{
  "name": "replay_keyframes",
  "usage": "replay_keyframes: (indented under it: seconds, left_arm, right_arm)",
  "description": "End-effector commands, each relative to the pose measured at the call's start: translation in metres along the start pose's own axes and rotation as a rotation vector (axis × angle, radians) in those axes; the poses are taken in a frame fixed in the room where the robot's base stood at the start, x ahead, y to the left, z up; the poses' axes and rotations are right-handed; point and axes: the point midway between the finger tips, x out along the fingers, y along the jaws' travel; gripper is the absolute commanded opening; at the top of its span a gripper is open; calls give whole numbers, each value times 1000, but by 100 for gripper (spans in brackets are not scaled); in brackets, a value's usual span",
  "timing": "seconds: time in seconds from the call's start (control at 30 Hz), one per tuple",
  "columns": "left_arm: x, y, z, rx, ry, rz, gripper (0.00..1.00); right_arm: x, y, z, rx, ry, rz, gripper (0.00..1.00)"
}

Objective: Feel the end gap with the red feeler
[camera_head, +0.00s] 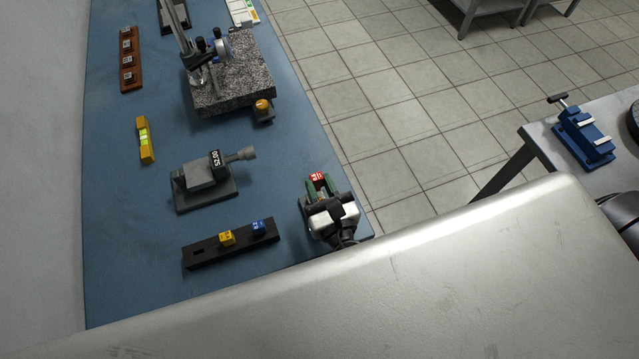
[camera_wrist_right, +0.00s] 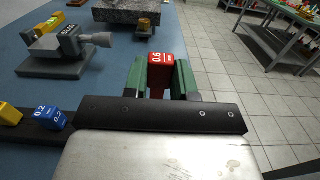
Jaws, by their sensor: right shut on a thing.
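The red feeler (camera_head: 316,177) stands between the green-padded fingers of my right gripper (camera_head: 319,187), near the bench's right edge. In the right wrist view the red feeler (camera_wrist_right: 160,62), marked 0.6, shows between both green fingers (camera_wrist_right: 160,80), which are shut on it. Its lower part is hidden by the gripper. A black rack (camera_head: 205,255) holds a yellow feeler (camera_head: 227,238) and a blue feeler (camera_head: 259,227), and has an empty slot at its left end. I cannot tell which thing has the end gap. My left gripper is not in view.
A grey fixture with a black display (camera_head: 205,172) stands left of my right gripper. A speckled stone block (camera_head: 232,85) carries a gauge stand farther back. A yellow level (camera_head: 145,140) lies at left. A blue vise (camera_head: 584,135) stands on another table.

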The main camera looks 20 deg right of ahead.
Motion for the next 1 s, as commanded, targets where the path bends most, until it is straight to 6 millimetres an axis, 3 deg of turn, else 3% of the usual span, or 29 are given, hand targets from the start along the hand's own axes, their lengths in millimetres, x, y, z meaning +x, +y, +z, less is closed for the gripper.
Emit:
replay_keyframes:
  seconds: [0.6, 1.0]
  left_arm:
    - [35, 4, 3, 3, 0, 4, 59]
    - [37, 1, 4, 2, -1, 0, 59]
  right_arm:
    - [0, 0, -37, 0, -1, 0, 4]
    - [0, 0, -40, 0, 0, 0, 4]
